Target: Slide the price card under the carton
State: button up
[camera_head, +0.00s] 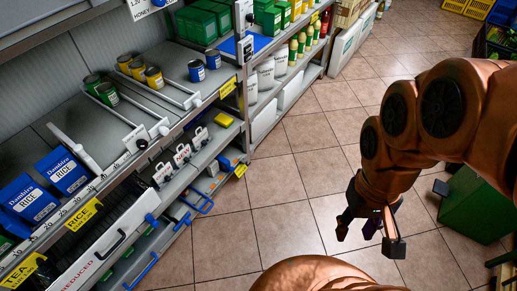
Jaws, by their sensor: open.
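My gripper (357,228) hangs over the tiled floor at the right, well away from the shelves. Its dark fingers are apart and no held thing shows between them. Two blue rice cartons (66,173) stand side by side on the shelf at the left. A yellow RICE price card (84,213) is on the shelf's front edge below them. A yellow TEA card (22,271) is farther down the same edge. I cannot tell which card and carton the task means. No card visibly lies under a carton.
Green, yellow and blue cans (153,78) stand behind the rice on the grey shelf, between rail dividers. A white divider (75,148) stands beside the rice. Lower shelves hold clips and bins with blue handles. A green crate (474,205) stands at right. The aisle floor (300,190) is clear.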

aim_at(241, 169)
jog(key=u, duration=0.15)
jog(key=i, duration=0.85)
jog(key=u, duration=0.5)
